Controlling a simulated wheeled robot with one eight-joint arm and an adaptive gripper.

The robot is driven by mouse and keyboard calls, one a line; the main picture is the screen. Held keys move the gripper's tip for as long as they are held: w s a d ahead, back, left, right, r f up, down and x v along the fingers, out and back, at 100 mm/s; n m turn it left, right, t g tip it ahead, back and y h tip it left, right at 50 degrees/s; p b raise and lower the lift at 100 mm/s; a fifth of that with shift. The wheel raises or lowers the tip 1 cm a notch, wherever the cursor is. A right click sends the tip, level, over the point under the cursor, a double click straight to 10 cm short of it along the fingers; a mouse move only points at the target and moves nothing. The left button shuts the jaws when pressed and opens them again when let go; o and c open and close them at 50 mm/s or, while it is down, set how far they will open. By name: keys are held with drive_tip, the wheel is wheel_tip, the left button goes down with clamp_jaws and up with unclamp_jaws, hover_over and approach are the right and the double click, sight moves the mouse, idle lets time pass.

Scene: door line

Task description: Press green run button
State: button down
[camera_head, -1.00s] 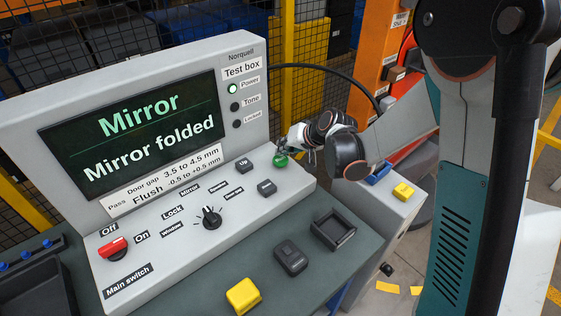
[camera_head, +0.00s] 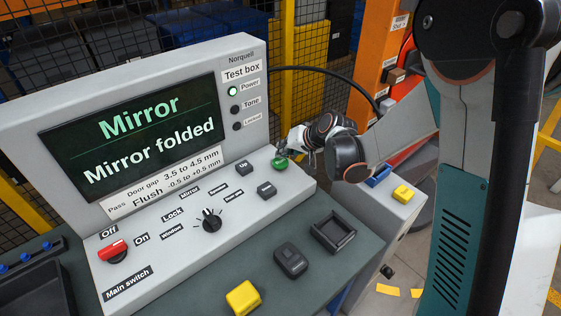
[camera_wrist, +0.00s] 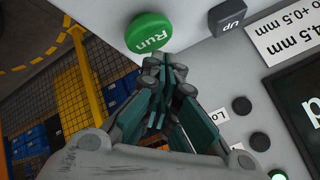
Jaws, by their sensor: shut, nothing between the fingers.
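The green Run button (camera_head: 280,163) sits at the right end of the grey test box's sloped panel. It also shows in the wrist view (camera_wrist: 148,33), with the word Run on its face. My gripper (camera_head: 290,152) is shut and empty, close beside the button at its upper right. In the wrist view my gripper's fingertips (camera_wrist: 163,66) are together just beside the button's edge. I cannot tell whether they touch it. The screen (camera_head: 135,135) reads "Mirror" and "Mirror folded", and the Power lamp (camera_head: 232,91) is lit green.
The Up button (camera_head: 244,168) and another dark button (camera_head: 266,188) lie left of and below the green one. A selector knob (camera_head: 211,219) and red main switch (camera_head: 113,250) are farther left. A yellow block (camera_head: 243,297) and dark items lie on the bench in front.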

sight(283, 160)
drive_tip(key=shift+f, duration=0.1)
drive_tip(key=shift+f+b, duration=0.35)
drive_tip(key=shift+b, duration=0.1)
drive_tip(key=shift+f+b, duration=0.45)
idle(0.8)
drive_tip(key=shift+r, duration=0.1)
drive_tip(key=shift+r+p, duration=0.6)
drive_tip(key=shift+r, duration=0.3)
drive_tip(key=shift+r+p, duration=1.6)
drive_tip(key=shift+r, duration=0.85)
